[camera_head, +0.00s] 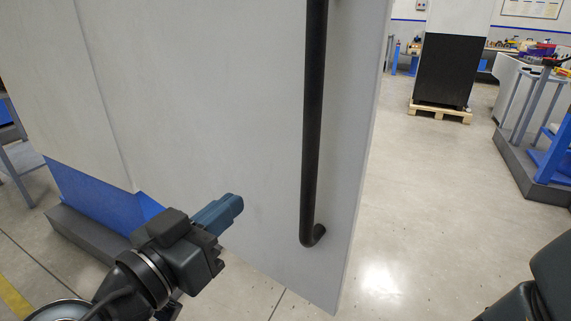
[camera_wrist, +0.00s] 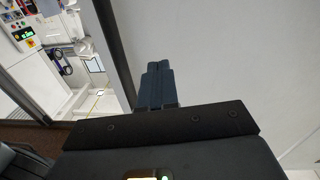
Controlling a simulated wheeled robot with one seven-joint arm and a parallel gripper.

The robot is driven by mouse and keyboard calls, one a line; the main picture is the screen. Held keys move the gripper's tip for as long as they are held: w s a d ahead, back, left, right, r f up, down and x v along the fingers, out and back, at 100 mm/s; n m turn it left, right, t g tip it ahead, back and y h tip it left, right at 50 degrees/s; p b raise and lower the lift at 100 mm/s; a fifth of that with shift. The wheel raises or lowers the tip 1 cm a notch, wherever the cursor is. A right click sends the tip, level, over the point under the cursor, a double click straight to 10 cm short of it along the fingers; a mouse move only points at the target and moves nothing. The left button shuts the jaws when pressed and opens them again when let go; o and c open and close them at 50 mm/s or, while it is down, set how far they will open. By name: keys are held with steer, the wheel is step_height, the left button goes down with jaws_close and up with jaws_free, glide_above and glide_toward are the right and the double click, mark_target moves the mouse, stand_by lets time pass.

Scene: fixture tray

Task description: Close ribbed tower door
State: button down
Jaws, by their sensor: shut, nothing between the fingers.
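A large flat light-grey door panel (camera_head: 220,90) fills the middle of the head view. It stands at an angle, with its free edge on the right and open floor beyond. A long black vertical bar handle (camera_head: 313,120) runs near that edge and bends in at its lower end. No ribs show on the visible face. My gripper (camera_head: 236,203) is shut and empty, left of the handle's lower end and in front of the panel. In the wrist view the shut fingers (camera_wrist: 158,70) point toward the pale panel (camera_wrist: 230,60), beside a dark bar (camera_wrist: 114,45). Contact cannot be told.
A blue base section (camera_head: 85,195) with a dark plinth is at the left. Clear floor (camera_head: 420,200) lies right of the door. A black and white cabinet (camera_head: 445,70) stands on a wooden pallet (camera_head: 440,111) farther back. A grey and blue workstation (camera_head: 535,140) is at the right.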

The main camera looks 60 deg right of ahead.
steer(key=r+m+g, duration=0.1)
steer(key=m, duration=0.1)
steer(key=p, duration=0.2)
glide_toward(296, 156)
steer(key=d, duration=0.6)
steer(key=shift+s+d+r, duration=0.15)
steer(key=shift+s+d, duration=0.25)
